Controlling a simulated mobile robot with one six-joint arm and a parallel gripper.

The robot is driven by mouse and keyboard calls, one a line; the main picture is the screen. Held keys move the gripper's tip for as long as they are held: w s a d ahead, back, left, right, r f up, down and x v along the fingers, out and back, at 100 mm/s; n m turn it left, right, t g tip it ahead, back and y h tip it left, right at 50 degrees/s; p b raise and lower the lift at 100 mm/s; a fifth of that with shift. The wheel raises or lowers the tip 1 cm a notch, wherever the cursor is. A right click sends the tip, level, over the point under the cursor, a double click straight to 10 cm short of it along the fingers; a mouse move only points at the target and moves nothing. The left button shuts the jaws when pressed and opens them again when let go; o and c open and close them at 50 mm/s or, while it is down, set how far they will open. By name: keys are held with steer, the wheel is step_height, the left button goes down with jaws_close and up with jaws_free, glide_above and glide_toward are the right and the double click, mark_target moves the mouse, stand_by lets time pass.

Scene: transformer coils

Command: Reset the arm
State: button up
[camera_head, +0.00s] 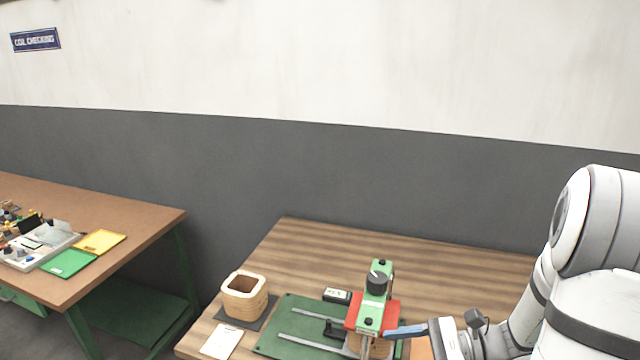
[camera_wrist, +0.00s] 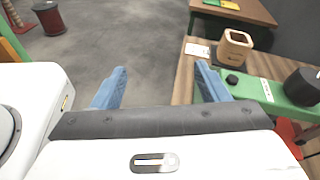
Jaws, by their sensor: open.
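My gripper (camera_head: 405,331) is at the lower right of the head view, beside the green and red clamp fixture (camera_head: 376,284) on the wooden table. In the wrist view its two blue fingers (camera_wrist: 160,88) stand wide apart with nothing between them. The right finger appears close to the fixture's green bar (camera_wrist: 262,92); I cannot tell whether they touch. My arm reaches in from the right edge of the head view. A tan coil is partly hidden under the fixture's red plate.
A square tan coil (camera_head: 245,296) stands on a dark pad at the table's left, near a white card (camera_head: 222,341). A green base plate (camera_head: 290,338) lies under the fixture. Another bench (camera_head: 130,220) stands left, across a floor gap. A dark red spool (camera_wrist: 52,18) stands on the floor.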

steer(key=s+a+r+n+g+h, duration=0.2)
steer(key=s+a+n+g+h, duration=0.15)
steer(key=s+n+h, duration=0.45)
steer(key=d+r+n+t+h, duration=0.3)
steer(key=r+n+t+h, duration=0.2)
steer(key=n, duration=0.4)
steer(key=shift+w+d+r+n+h, duration=0.15)
steer(key=shift+d+r+n+h, duration=0.3)
steer(key=shift+h, duration=0.65)
steer(key=shift+a+m, duration=0.1)
steer(key=shift+m, duration=0.15)
